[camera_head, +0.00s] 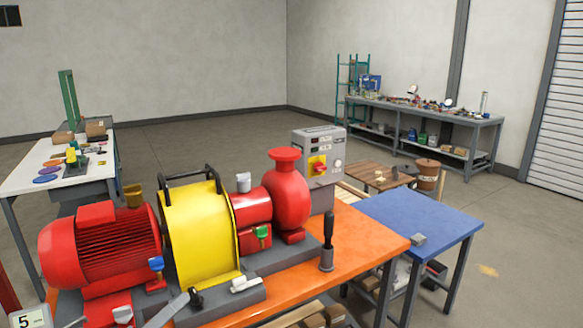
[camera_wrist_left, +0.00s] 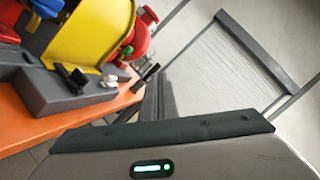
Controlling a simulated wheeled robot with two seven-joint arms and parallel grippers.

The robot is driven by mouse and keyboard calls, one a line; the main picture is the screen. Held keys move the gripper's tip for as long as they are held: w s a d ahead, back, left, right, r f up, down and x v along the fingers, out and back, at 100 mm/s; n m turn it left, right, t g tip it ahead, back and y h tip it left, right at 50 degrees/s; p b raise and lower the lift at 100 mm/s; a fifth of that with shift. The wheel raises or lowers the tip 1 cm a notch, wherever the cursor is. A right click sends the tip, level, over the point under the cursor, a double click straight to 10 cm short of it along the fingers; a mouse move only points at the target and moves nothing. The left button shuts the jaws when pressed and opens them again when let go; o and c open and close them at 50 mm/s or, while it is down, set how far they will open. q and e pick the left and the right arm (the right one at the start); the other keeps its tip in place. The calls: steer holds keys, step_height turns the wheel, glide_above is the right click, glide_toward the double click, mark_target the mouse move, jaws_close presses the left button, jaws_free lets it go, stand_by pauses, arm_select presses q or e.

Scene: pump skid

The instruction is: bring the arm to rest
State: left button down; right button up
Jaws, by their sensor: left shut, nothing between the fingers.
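My left gripper (camera_head: 178,303) is low in the head view, in front of the pump skid. It shows as a slim pale-grey shape pointing up and to the right, and most of the arm is out of frame. In the left wrist view its dark fingers (camera_wrist_left: 159,98) are together with nothing between them. The skid has a red motor (camera_head: 100,245), a yellow guard (camera_head: 200,225) and a red pump (camera_head: 290,200) on a grey base. The base and part of the yellow guard (camera_wrist_left: 95,35) are at upper left in the wrist view. My right gripper is not in view.
The orange bench (camera_head: 365,238) carries the skid and a black-handled tool (camera_head: 328,232) in a holder. A grey control box (camera_head: 318,150) stands behind. A blue table (camera_head: 425,215) adjoins at right, and a white table (camera_head: 35,180) stands at left. Open floor lies behind.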

arm_select(q)
steer(key=s+a+f+n+g+y, duration=0.25)
steer(key=s+f+n+y, duration=0.55)
steer(key=n, duration=0.4)
steer(key=s+a+f+n+g+y, duration=0.1)
steer(key=s+a+f+n+y, duration=0.35)
steer(key=f+n, duration=0.65)
steer(key=s+d+f+n+g, duration=0.2)
steer(key=s+d+f+g, duration=0.1)
steer(key=s, duration=0.5)
steer(key=s+d+f+n+g+h, duration=0.1)
steer(key=s+d+f+n+g, duration=0.2)
steer(key=s, duration=0.4)
steer(key=s+d+f+n+g, duration=0.2)
steer(key=s+d+f+g, duration=0.1)
steer(key=s, duration=0.5)
step_height(320, 180, down, 30)
steer(key=s+g, duration=0.2)
steer(key=s+a+f, duration=0.2)
steer(key=s+f, duration=1.3)
steer(key=s, duration=0.2)
steer(key=shift+a+f+g, duration=0.3)
steer(key=shift+f+g, duration=0.05)
steer(key=shift+g, duration=0.1)
